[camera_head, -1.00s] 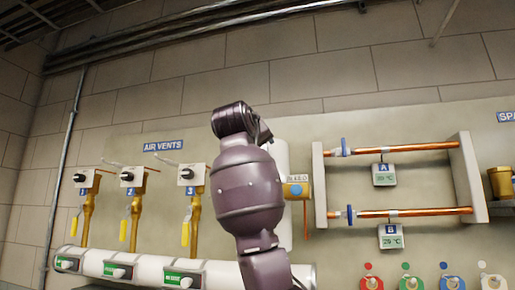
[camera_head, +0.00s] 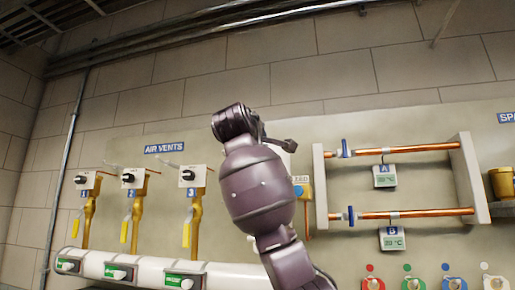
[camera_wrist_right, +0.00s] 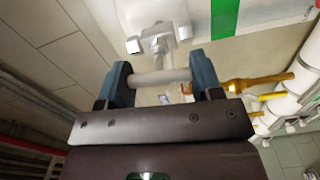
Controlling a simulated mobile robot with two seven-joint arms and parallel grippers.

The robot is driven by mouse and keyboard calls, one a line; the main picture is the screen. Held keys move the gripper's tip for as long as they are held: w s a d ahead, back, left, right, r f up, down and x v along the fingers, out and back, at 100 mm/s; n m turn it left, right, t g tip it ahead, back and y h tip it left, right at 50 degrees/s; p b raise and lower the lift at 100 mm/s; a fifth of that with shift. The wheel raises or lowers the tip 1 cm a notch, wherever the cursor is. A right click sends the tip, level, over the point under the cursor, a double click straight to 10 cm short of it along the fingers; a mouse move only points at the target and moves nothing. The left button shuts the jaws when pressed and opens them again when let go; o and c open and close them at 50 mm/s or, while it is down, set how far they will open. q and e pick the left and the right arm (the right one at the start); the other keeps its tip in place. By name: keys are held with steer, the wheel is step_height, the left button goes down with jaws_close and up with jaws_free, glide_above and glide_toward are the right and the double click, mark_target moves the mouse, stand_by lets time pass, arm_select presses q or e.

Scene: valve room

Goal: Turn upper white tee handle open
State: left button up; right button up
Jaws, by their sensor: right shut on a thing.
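In the right wrist view, the white tee handle (camera_wrist_right: 160,78) has its crossbar between the two blue-grey fingers of my right gripper (camera_wrist_right: 160,71). The gripper is shut on it. The stem runs from the bar up to a white fitting (camera_wrist_right: 158,28) with a green band beside it. In the head view, my purple right arm stands in the middle and hides the handle and most of the white body behind it. My left gripper is in neither current view.
Left of my arm are air vents with black knobs (camera_head: 188,175) and yellow levers (camera_head: 186,234) above a white pipe (camera_head: 235,275).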

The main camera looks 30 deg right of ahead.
steer(key=shift+n, duration=0.6)
steer(key=o, duration=0.9)
steer(key=b+v, duration=0.2)
steer(key=v, duration=0.9)
